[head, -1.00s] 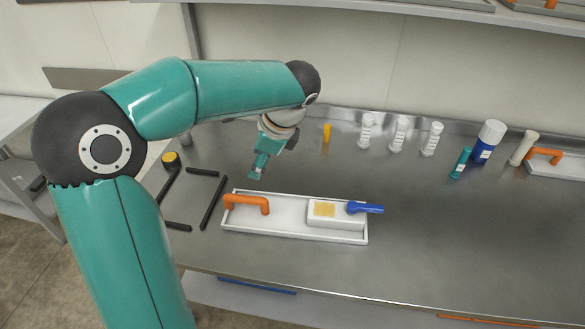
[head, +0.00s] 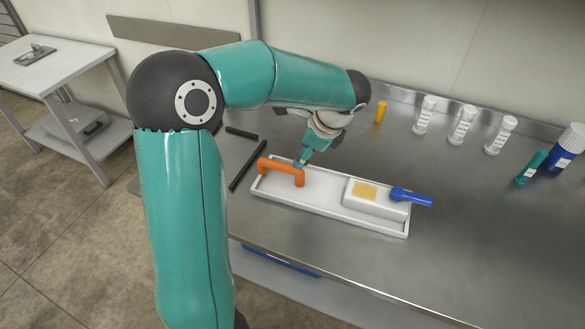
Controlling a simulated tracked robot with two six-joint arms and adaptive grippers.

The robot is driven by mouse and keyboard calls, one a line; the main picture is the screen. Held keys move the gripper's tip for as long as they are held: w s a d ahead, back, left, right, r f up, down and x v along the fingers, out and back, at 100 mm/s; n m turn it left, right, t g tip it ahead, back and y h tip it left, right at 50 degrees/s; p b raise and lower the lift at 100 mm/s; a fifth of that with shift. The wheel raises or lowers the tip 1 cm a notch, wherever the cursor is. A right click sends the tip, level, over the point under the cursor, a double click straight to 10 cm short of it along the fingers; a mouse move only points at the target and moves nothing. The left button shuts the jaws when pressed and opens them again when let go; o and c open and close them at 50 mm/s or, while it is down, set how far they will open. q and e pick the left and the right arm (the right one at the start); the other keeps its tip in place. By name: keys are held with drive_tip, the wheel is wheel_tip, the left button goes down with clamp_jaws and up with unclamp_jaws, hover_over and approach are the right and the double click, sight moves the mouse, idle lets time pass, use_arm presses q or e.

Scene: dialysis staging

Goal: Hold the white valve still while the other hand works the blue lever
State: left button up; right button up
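The white valve (head: 376,208) is a block with a yellow label, at the right end of a shallow white tray (head: 325,207) on the metal bench. The blue lever (head: 411,197) sits on top of its right end and points right, past the tray's edge. My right gripper is out of view.
Black bars (head: 247,165) lie left of the tray. Behind it stand a yellow piece (head: 380,111) and several white ribbed fittings (head: 463,125). A teal tube (head: 532,166) and a blue-and-white bottle (head: 567,147) are at right. The bench right of the tray is clear.

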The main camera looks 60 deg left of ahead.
sight(291, 169)
use_arm(q)
drive_tip(key=x, duration=1)
drive_tip(key=shift+s+a+f, duration=0.1)
drive_tip(key=shift+a+f, duration=0.05)
drive_tip(key=shift+f, duration=0.2)
clamp_jaws()
idle(0.7)
